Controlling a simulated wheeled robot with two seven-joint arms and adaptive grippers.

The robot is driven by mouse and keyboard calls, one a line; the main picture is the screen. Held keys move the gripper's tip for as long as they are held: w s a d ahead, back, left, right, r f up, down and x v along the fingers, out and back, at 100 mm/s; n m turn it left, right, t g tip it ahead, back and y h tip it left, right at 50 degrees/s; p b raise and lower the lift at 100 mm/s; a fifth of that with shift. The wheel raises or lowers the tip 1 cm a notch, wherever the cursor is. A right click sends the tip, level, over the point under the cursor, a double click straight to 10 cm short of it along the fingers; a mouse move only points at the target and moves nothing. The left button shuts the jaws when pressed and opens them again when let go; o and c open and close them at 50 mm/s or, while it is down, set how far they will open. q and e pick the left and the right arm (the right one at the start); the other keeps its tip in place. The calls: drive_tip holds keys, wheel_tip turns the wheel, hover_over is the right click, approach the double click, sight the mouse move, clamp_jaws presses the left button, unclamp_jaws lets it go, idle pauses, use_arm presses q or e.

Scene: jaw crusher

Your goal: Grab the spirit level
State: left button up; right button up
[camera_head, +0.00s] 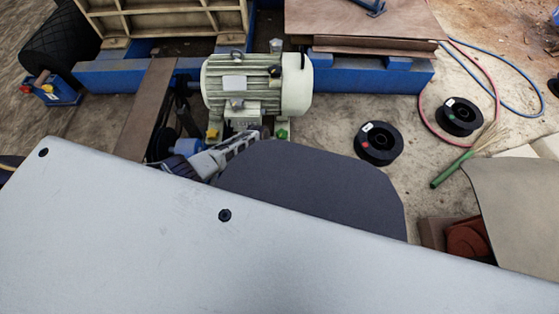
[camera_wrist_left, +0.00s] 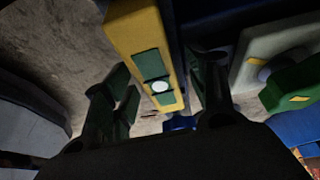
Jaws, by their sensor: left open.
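The spirit level, a yellow bar with a green insert and a pale round spot (camera_wrist_left: 142,42), runs down the middle of the left wrist view. My left gripper (camera_wrist_left: 160,88) is open, with one dark green finger on each side of the level. I cannot tell whether either finger touches it. In the head view part of my left arm (camera_head: 222,152) shows below the motor, but its fingertips and the level cannot be made out clearly there. My right gripper is not in view.
A cream electric motor (camera_head: 240,88) stands close behind the arm, in front of a blue frame (camera_head: 375,76). A brown plank (camera_head: 147,105) lies to the left. Two black spools (camera_head: 378,143) and a green-handled brush (camera_head: 452,168) lie on the floor to the right.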

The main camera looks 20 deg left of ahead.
use_arm(q)
drive_tip(key=c, duration=1.2)
clamp_jaws()
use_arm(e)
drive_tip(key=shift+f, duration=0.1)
use_arm(q)
drive_tip(key=shift+r, duration=0.15)
drive_tip(key=shift+r+p, duration=2.45)
drive_tip(key=shift+r, duration=1.2)
drive_tip(key=shift+r+p, duration=0.35)
drive_tip(key=shift+r, duration=0.3)
drive_tip(key=shift+r+p, duration=0.3)
drive_tip(key=shift+r, duration=0.25)
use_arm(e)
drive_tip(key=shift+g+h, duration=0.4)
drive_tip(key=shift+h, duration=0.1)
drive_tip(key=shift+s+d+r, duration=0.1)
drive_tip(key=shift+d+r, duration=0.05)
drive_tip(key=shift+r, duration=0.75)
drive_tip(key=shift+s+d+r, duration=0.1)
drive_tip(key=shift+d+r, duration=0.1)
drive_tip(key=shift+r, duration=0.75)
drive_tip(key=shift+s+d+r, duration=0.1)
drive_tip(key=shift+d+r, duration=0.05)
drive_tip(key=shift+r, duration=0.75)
